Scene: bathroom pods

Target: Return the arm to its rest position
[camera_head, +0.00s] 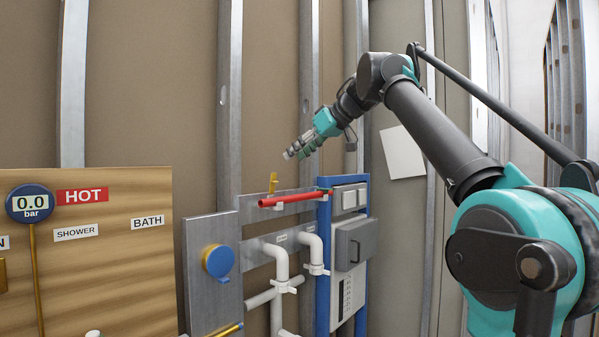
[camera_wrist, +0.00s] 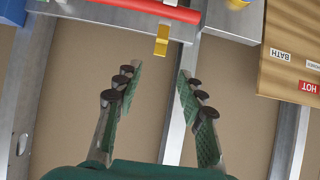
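My gripper (camera_head: 290,154) is held out in the air in front of the stud wall, at the end of my raised and extended teal and black arm. In the wrist view my gripper (camera_wrist: 160,72) has its two fingers spread well apart, with nothing between them but the wall behind. A small yellow tab (camera_head: 273,182) and a red pipe (camera_head: 296,199) lie below the gripper in the head view. The yellow tab (camera_wrist: 162,40) also shows beyond the fingertips in the wrist view, and it appears apart from them.
A wooden panel (camera_head: 120,280) with a gauge reading 0.0 bar (camera_head: 30,203) stands at left. A metal plate with a blue round knob (camera_head: 217,260), white pipes (camera_head: 277,262) and a blue-framed unit (camera_head: 324,265) are below the gripper. Metal studs (camera_head: 230,100) line the wall.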

